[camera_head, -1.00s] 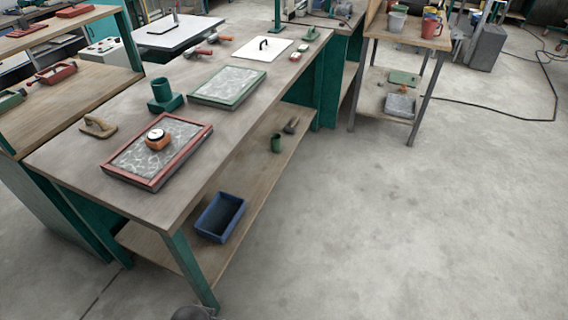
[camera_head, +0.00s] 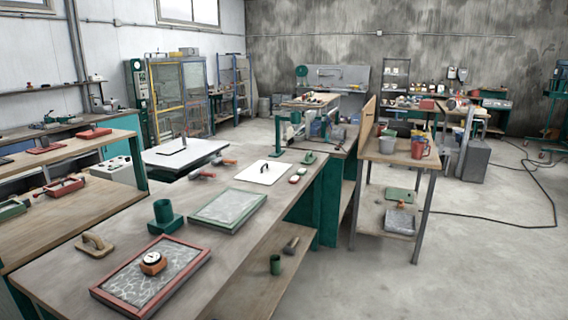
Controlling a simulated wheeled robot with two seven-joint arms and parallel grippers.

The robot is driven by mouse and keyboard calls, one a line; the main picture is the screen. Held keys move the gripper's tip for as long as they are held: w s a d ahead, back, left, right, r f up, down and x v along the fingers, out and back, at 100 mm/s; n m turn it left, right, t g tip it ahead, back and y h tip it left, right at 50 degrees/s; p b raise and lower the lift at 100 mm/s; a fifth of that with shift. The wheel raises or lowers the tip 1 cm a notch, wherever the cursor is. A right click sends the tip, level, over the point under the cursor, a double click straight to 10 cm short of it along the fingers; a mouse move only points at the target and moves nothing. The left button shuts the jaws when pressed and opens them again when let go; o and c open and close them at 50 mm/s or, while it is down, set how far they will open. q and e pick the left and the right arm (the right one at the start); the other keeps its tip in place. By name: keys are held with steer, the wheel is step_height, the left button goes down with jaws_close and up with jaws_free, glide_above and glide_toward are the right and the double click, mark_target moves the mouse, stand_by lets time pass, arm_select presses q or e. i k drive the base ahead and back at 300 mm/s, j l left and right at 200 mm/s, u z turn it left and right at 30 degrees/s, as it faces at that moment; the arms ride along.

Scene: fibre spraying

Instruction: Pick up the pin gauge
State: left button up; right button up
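A round orange gauge with a white dial face (camera_head: 152,262), which looks like the pin gauge, rests on a mottled grey panel in a red frame (camera_head: 190,287). The panel lies flat at the near end of the long workbench (camera_head: 75,288). Nothing covers the gauge and nothing touches it from above. Any pins under it are hidden. Neither of my grippers is in view.
A beige-handled float (camera_head: 95,244), a green cup on a base (camera_head: 165,215) and a green-framed panel (camera_head: 228,208) share the bench. A white plate (camera_head: 262,172) lies farther back. A side table (camera_head: 400,156) holds buckets. Floor to the right is mostly clear.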

mark_target(151, 270)
steer(key=i+j+u, duration=0.5)
steer(key=i, duration=0.2)
steer(key=i+j+u, duration=0.25)
steer(key=i, duration=0.15)
steer(key=l, duration=0.1)
